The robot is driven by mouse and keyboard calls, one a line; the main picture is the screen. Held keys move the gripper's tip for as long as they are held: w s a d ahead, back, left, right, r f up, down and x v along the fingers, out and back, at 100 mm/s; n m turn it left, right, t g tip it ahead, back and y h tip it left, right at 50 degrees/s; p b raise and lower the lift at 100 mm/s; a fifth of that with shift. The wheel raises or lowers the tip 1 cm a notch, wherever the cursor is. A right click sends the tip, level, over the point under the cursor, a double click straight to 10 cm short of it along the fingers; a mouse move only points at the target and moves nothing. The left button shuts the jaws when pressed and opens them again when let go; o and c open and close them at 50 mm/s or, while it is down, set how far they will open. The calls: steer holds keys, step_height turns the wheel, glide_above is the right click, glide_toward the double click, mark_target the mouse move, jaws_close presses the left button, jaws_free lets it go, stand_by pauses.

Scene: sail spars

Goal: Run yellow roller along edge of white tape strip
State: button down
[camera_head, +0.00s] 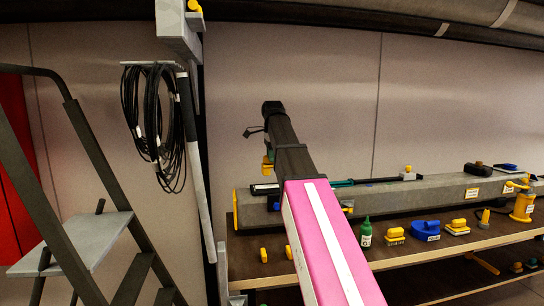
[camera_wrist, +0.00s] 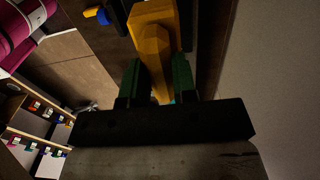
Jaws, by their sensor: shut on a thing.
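In the wrist view, my gripper (camera_wrist: 156,78) has its two green fingers shut on a yellow-orange tool (camera_wrist: 152,25), taken as the yellow roller. Its rolling end is not clear. In the head view, a small yellow part (camera_head: 267,164) shows beside the dark end of my arm, above the left end of the long grey spar (camera_head: 410,194). My arm hides the gripper there. I cannot surely make out the white tape strip; a small white-and-black patch (camera_head: 265,188) lies on the spar near its left end. Whether the roller touches the spar cannot be told.
A stepladder (camera_head: 88,225) stands left. Black cable coils (camera_head: 150,125) hang on the wall.

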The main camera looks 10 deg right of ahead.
mark_target(264, 164)
steer(key=shift+f, duration=1.65)
steer(key=shift+f, duration=0.85)
stand_by(0.4)
steer(key=shift+a, duration=0.1)
steer(key=shift+a, duration=1.65)
steer(key=shift+a, duration=1.6)
steer(key=shift+a, duration=0.1)
